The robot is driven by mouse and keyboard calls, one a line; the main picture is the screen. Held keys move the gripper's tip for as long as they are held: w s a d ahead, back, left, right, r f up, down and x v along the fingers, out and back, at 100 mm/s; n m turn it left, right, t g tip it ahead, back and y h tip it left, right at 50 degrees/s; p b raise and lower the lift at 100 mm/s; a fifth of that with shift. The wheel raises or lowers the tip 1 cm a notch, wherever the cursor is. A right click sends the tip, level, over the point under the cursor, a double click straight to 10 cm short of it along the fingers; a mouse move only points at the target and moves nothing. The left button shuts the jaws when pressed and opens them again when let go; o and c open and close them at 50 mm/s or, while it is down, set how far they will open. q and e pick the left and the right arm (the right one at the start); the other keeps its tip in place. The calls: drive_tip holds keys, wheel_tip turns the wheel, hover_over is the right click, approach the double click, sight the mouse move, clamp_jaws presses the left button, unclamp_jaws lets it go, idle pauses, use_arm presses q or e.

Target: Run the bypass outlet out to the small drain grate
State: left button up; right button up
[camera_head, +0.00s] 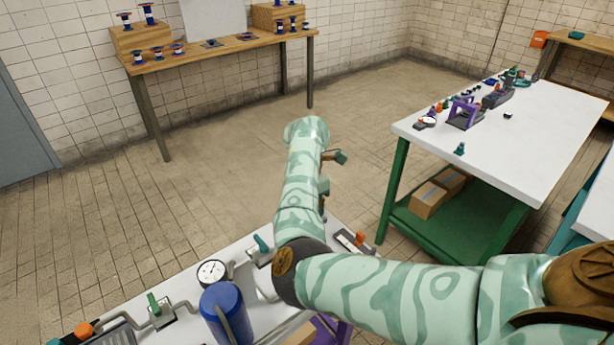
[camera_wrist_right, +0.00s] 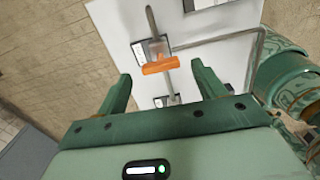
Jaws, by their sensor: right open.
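In the right wrist view my right gripper (camera_wrist_right: 161,73) is open and empty. Its fingers point toward an orange bar handle (camera_wrist_right: 160,65) on a thin grey pipe (camera_wrist_right: 153,25), with a small plate beneath. The handle appears between the fingertips; I cannot tell the gap in depth. In the head view my right arm reaches over the near white bench, hiding part of it. The bench carries a pressure gauge (camera_head: 211,272), a blue canister (camera_head: 226,312) and a green lever valve (camera_head: 158,308). A dark ribbed piece (camera_head: 112,335) at the bottom edge could be a grate. My left gripper is out of view.
A wooden table (camera_head: 225,48) with spools stands against the back wall. A white-topped green bench (camera_head: 520,130) holding several small parts stands at right, with cardboard boxes (camera_head: 428,200) on its lower shelf. Tiled floor (camera_head: 220,150) between them is clear.

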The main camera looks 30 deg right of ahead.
wheel_tip(320, 180, up, 14)
drive_tip(key=p, duration=0.4)
drive_tip(key=shift+r+p, duration=0.25)
drive_tip(key=shift+p, duration=0.05)
drive_tip(key=shift+d, duration=0.1)
